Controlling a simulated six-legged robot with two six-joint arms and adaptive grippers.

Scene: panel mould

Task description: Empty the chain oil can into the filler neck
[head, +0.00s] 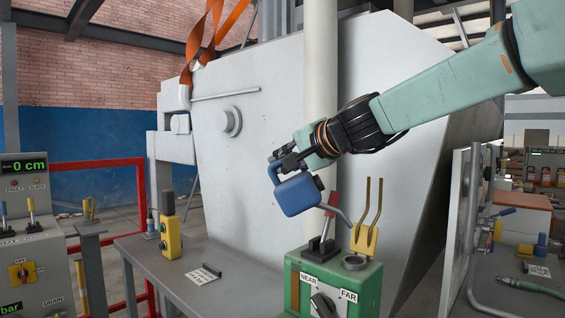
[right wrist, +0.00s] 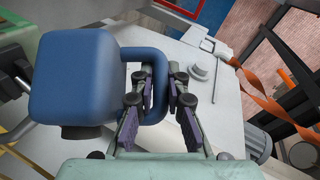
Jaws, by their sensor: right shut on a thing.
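The blue chain oil can (head: 297,195) hangs in the air, tilted, with its thin grey spout slanting down to the right. My right gripper (head: 287,163) is shut on the can's handle. In the right wrist view the purple-padded fingers (right wrist: 160,118) stand on both sides of the handle of the blue can (right wrist: 72,80). The filler neck seems to be the round grey ring (head: 355,262) on top of the green box (head: 335,285). The spout's end is above this ring and apart from it. No oil stream can be made out. My left gripper is not in view.
A red-handled lever (head: 328,215) and a yellow two-pronged piece (head: 366,232) stand up from the green box, close to the spout. A grey table (head: 225,290) at the left carries a yellow control box (head: 168,232). A large grey panel mould (head: 260,120) rises behind.

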